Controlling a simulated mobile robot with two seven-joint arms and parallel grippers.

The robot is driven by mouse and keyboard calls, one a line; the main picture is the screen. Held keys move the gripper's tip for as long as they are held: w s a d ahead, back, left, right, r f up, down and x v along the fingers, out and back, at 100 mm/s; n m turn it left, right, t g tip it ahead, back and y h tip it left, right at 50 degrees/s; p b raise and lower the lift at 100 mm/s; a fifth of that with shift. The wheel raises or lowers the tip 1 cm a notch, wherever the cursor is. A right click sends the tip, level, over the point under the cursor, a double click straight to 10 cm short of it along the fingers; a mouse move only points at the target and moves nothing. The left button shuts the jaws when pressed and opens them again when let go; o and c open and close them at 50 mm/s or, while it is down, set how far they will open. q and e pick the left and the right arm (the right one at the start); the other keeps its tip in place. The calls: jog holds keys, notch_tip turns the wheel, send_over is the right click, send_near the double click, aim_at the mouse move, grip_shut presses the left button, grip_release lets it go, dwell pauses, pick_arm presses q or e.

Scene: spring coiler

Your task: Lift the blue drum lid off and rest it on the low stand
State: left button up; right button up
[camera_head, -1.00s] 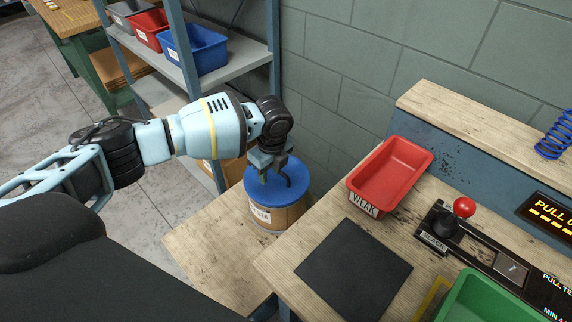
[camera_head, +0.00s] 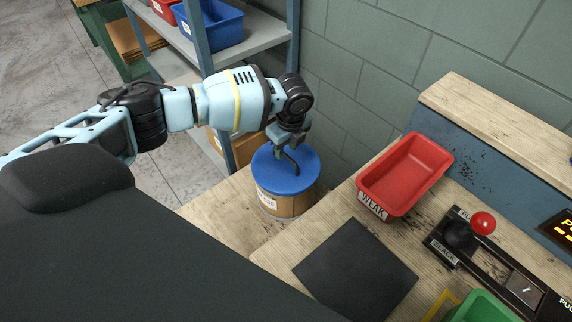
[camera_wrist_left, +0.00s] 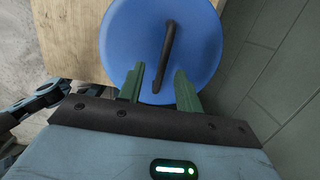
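The blue drum lid (camera_head: 270,170) sits level on a brown cardboard drum (camera_head: 290,204) with a white label. A dark bar handle (camera_head: 293,163) stands on the lid's top; the left wrist view shows it as a slanted bar (camera_wrist_left: 167,50). My left gripper (camera_head: 290,146) is just above the lid. In the left wrist view its green fingers (camera_wrist_left: 158,88) are apart, one on either side of the handle's near end; I cannot tell whether they touch it. The drum stands on a low wooden stand (camera_head: 225,212). My right gripper is not in view.
A shelf rack (camera_head: 250,38) and block wall (camera_head: 370,60) stand behind. The low stand is bare left of the drum.

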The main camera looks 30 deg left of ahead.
aim_at(286, 156)
pick_arm(q)
jog(key=f, duration=0.5)
jog(key=shift+w+a+b, duration=0.25)
jog(key=shift+a+b, duration=0.05)
jog(key=shift+r, duration=0.1)
jog(key=shift+c, duration=0.3)
grip_shut()
